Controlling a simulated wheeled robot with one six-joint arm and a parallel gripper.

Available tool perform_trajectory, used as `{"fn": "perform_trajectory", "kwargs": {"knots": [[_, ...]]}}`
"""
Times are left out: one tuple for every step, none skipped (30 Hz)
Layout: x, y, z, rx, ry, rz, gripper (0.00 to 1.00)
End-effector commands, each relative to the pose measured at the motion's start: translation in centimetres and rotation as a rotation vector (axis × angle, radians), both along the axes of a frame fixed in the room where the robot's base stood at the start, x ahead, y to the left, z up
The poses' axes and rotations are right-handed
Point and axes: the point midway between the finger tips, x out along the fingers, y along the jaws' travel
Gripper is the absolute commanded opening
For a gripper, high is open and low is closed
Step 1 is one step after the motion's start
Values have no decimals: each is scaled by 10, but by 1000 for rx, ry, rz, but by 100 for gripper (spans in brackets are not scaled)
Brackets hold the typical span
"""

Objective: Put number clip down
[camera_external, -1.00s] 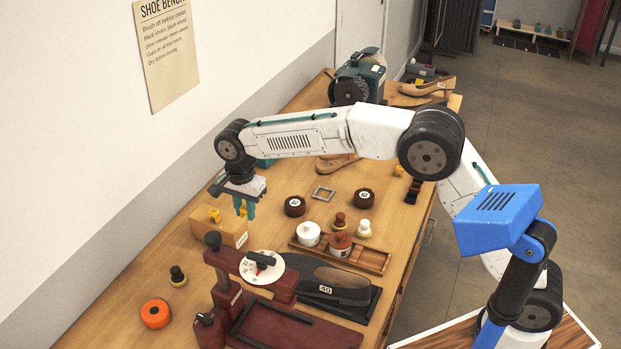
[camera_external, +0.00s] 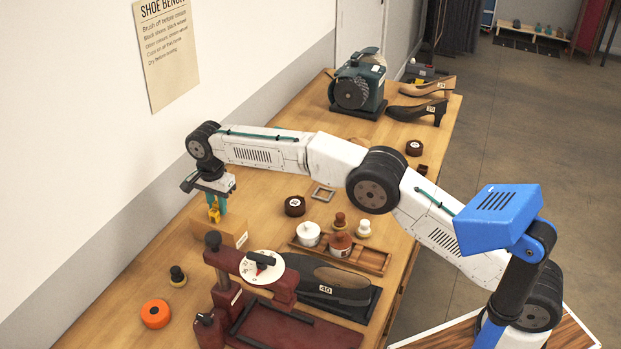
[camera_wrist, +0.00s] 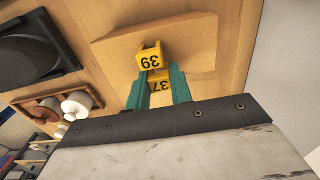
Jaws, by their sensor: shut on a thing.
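A yellow number clip marked 37 (camera_wrist: 160,82) sits between the green fingers of my gripper (camera_wrist: 160,75) in the wrist view. My gripper is shut on it. A second yellow clip, marked 39 (camera_wrist: 150,57), shows just beyond the fingertips, over the top of a light wooden box (camera_wrist: 190,42). In the external view my gripper (camera_external: 215,204) points down over the box (camera_external: 226,236), with yellow (camera_external: 213,214) at its fingertips. There the two clips overlap and I cannot tell them apart, nor whether the held one touches the box.
A dark red press with a white dial (camera_external: 262,267) stands in front of the box. An orange ring (camera_external: 155,313) and a small dark-topped stamp (camera_external: 178,276) lie to the left. A wooden tray (camera_external: 372,261) with jars is to the right. The wall is close on the left.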

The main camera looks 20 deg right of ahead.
Motion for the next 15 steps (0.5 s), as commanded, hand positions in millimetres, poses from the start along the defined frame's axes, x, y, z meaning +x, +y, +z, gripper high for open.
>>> {"fn": "perform_trajectory", "kwargs": {"knots": [[0, 0, -3, 0, 0, 0, 1], [0, 0, -4, 1, -1, 0, 1], [0, 0, -4, 1, -1, 0, 1], [0, 0, -4, 1, -1, 0, 1], [0, 0, -4, 1, -1, 0, 1], [0, 0, -4, 1, -1, 0, 1], [0, 0, -4, 1, -1, 0, 1], [0, 0, -4, 1, -1, 0, 1], [0, 0, -5, 1, -1, 0, 1], [0, 0, -6, 1, -1, 0, 1], [0, 0, -7, 1, -1, 0, 1], [0, 0, -7, 1, -1, 0, 25], [0, 0, -7, 1, -1, 0, 33], [0, 0, -7, 1, -1, 0, 41], [0, 0, -7, 1, -1, 0, 44]]}}
